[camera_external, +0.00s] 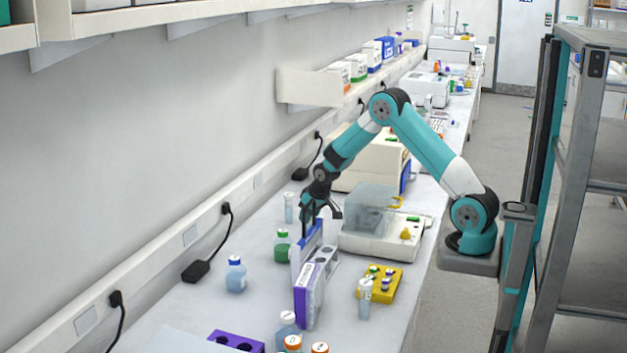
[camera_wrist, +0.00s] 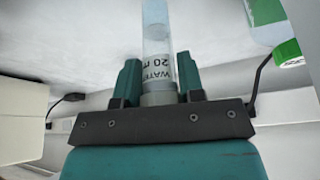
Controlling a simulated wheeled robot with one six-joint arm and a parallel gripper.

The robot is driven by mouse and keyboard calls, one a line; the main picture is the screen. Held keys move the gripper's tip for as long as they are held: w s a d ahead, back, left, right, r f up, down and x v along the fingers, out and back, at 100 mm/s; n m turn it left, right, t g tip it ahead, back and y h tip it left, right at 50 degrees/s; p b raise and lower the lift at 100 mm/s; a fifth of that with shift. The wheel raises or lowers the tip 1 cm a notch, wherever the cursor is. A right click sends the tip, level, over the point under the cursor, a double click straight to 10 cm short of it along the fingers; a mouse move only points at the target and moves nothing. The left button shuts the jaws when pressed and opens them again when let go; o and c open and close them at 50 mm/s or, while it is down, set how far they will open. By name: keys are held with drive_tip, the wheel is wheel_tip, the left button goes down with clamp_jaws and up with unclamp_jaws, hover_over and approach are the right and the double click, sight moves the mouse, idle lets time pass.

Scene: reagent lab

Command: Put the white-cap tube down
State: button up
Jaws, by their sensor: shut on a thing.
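My gripper (camera_wrist: 159,80) is shut on a clear tube (camera_wrist: 156,45) with a "WATER 20 m…" label. The tube's pale end, likely the cap, is between the fingers close to the palm; part of it is hidden. In the external view my gripper (camera_external: 305,207) is over the back of the bench, and a pale upright tube (camera_external: 289,207) beside it appears to be the held one. I cannot tell whether its lower end touches the bench. Another tube with a pale cap (camera_external: 365,298) stands near the bench's front edge.
A green-cap bottle (camera_external: 282,246) stands close by and shows in the wrist view (camera_wrist: 288,52). A blue-and-purple rack (camera_external: 308,285), a blue-cap bottle (camera_external: 236,275), a yellow block (camera_external: 380,284) and a lidded device (camera_external: 378,238) surround it. A black adapter (camera_external: 300,173) lies by the wall.

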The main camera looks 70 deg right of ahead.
drive_tip(key=shift+f, duration=1.05)
drive_tip(key=shift+f, duration=0.1)
drive_tip(key=shift+f, duration=0.15)
drive_tip(key=o, duration=0.9)
drive_tip(key=shift+r, duration=0.2)
drive_tip(key=b+v, duration=0.2)
drive_tip(key=v, duration=1)
